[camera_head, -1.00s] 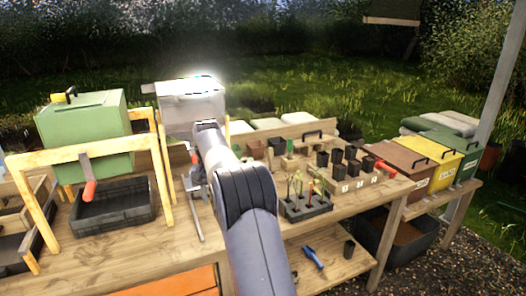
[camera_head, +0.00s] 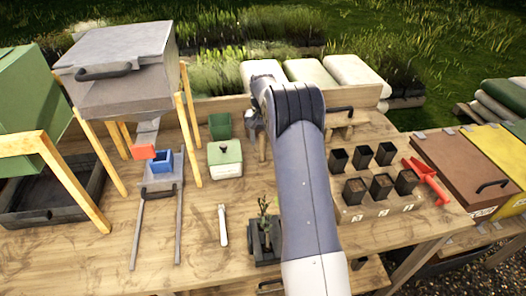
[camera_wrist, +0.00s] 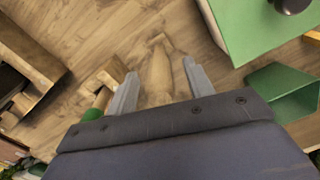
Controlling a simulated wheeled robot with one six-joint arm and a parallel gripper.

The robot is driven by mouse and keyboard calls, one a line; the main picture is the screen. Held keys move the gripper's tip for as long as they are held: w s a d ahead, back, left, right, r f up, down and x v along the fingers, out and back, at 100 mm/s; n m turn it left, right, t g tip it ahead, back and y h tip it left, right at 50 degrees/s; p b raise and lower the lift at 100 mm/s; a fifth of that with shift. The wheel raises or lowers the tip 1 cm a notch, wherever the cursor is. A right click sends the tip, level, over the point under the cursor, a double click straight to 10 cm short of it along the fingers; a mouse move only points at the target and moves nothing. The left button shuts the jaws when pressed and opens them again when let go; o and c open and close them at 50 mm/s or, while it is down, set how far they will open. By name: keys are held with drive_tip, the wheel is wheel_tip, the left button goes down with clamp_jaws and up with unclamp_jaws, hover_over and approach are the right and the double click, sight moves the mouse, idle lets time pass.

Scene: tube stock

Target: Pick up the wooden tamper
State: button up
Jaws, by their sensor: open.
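A pale wooden piece (camera_wrist: 157,82), which looks like the wooden tamper, shows between my fingers in the wrist view. In the head view a small wooden part (camera_head: 262,149) shows below the end of my arm. My gripper (camera_wrist: 160,66) is open, pointing down over the bench, with one finger on each side of the wooden piece. I cannot tell whether either finger touches it. My arm hides much of this spot in the head view.
A green pot (camera_head: 220,126) and a green-lidded box (camera_head: 225,160) stand left of my gripper. A green-topped wooden item (camera_wrist: 93,114) is close beside the left finger. Black pots (camera_head: 382,184) stand to the right.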

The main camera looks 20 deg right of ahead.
drive_tip(key=shift+f, duration=0.25)
drive_tip(key=shift+a, duration=0.1)
drive_tip(key=shift+c, duration=0.3)
clamp_jaws()
